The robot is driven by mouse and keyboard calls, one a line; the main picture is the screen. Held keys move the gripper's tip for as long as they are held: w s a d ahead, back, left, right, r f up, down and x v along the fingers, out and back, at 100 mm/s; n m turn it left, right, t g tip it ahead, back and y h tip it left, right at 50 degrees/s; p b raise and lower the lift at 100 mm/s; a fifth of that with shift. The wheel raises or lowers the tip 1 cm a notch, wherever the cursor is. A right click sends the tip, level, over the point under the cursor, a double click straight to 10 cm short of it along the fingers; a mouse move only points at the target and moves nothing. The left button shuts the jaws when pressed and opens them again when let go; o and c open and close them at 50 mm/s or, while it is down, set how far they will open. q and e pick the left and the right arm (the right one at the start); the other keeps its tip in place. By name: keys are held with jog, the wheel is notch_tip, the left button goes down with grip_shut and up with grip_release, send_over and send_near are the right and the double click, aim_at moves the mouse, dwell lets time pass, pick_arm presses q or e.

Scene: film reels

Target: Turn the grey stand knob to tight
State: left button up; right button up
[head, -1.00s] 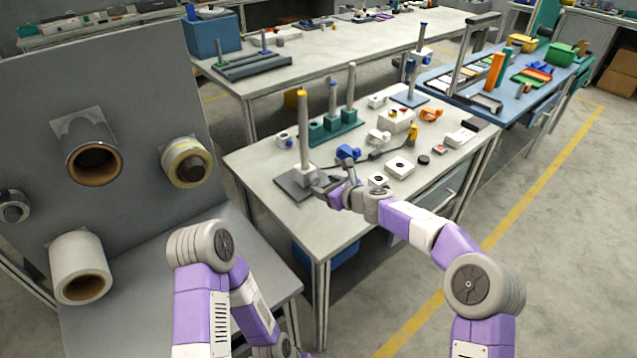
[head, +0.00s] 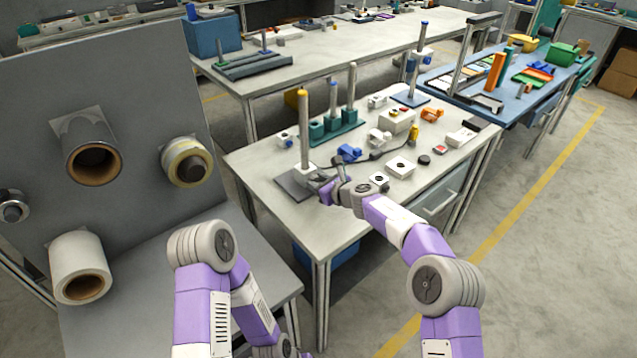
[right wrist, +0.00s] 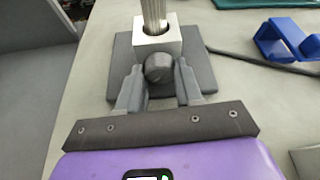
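The grey stand has a dark grey base plate (head: 287,187), a light block (head: 308,169) and an upright grey post (head: 304,130) with a yellow top. In the right wrist view the dark round grey knob (right wrist: 158,68) sits on the front of the block (right wrist: 152,42). My right gripper (right wrist: 159,75) has its fingers apart, one on each side of the knob. A narrow gap seems to show beside the knob; contact is hard to judge. In the head view my right gripper (head: 322,182) is low at the stand's right side. My left gripper is not in view.
A blue clamp (head: 348,152), a cable and a white block (head: 400,167) lie right of the stand on the table (head: 290,215). A green base (head: 337,132) with posts stands behind. A grey panel with rolls (head: 92,155) is at the left.

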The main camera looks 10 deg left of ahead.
jog(key=c, duration=0.5)
jog(key=shift+o, duration=0.2)
jog(key=p, duration=0.2)
jog(key=m+g+p, duration=0.1)
jog(key=p, duration=0.1)
jog(key=shift+d+r+m+y, duration=0.1)
jog(key=shift+r+m+y, duration=0.1)
jog(key=shift+m+y, duration=0.15)
jog(key=shift+w+f+m+g+y+p, duration=0.15)
jog(key=shift+m+g+y+p, duration=0.25)
jog(key=shift+m+p, duration=0.2)
jog(key=o, duration=1)
jog(key=shift+o, duration=0.2)
jog(key=shift+s+d+r, duration=0.2)
jog(key=shift+s+d, duration=0.1)
jog(key=shift+d, duration=0.25)
jog(key=shift+v, duration=3.15)
jog(key=shift+s, duration=0.1)
